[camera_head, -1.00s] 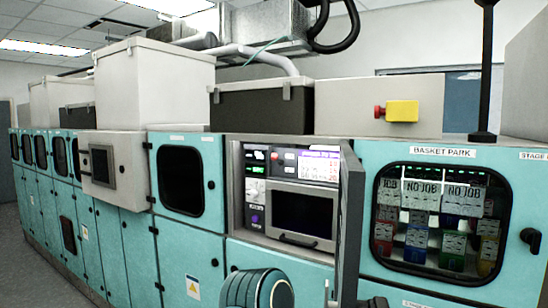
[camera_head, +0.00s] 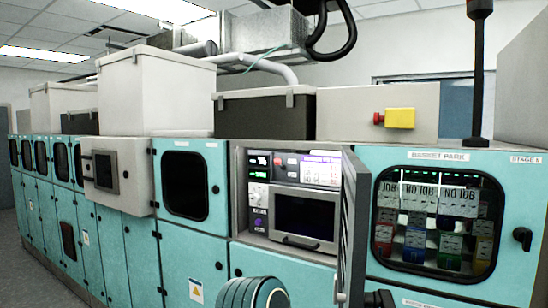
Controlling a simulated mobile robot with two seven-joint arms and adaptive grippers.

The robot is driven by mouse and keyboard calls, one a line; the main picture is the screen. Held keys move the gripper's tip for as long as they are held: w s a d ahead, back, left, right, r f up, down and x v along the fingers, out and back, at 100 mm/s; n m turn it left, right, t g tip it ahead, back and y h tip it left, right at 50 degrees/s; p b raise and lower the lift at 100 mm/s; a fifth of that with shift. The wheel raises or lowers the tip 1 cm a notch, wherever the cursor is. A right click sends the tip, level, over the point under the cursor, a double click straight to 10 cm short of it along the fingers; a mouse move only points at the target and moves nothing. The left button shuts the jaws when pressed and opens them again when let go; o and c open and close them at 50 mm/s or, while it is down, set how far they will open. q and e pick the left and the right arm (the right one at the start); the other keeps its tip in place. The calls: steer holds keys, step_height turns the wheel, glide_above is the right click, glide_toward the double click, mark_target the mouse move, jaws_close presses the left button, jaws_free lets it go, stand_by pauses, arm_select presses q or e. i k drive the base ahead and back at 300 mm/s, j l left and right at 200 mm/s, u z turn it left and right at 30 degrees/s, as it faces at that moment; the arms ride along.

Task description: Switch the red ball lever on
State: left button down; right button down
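An open cabinet bay (camera_head: 238,200) at the centre holds a control panel with lit screens and a dark window (camera_head: 304,217). A small reddish knob (camera_head: 278,161) shows on the panel's upper left, too small to tell whether it is the red ball lever or how it is set. The bay's grey door (camera_head: 352,220) stands swung open at its right side. A teal, ribbed link of my arm (camera_head: 252,293) shows at the bottom edge. Neither gripper can be clearly made out. A pale piece and a dark piece beside the door's bottom are unclear.
A yellow box with a red button (camera_head: 400,118) is on the grey housing above. The Basket Park window (camera_head: 438,262) is right of the open door. Teal cabinets (camera_head: 205,258) run off to the left. Grey floor (camera_head: 22,270) shows at the lower left.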

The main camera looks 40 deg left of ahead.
mark_target(277, 161)
steer(key=k, duration=1.1)
steer(key=u, duration=1.85)
steer(key=i+l, duration=0.35)
steer(key=i, duration=0.2)
steer(key=i+l, duration=0.35)
steer(key=i, duration=0.15)
steer(key=i+l, duration=0.4)
steer(key=i, duration=0.15)
steer(key=i+l, duration=0.35)
steer(key=i, duration=0.15)
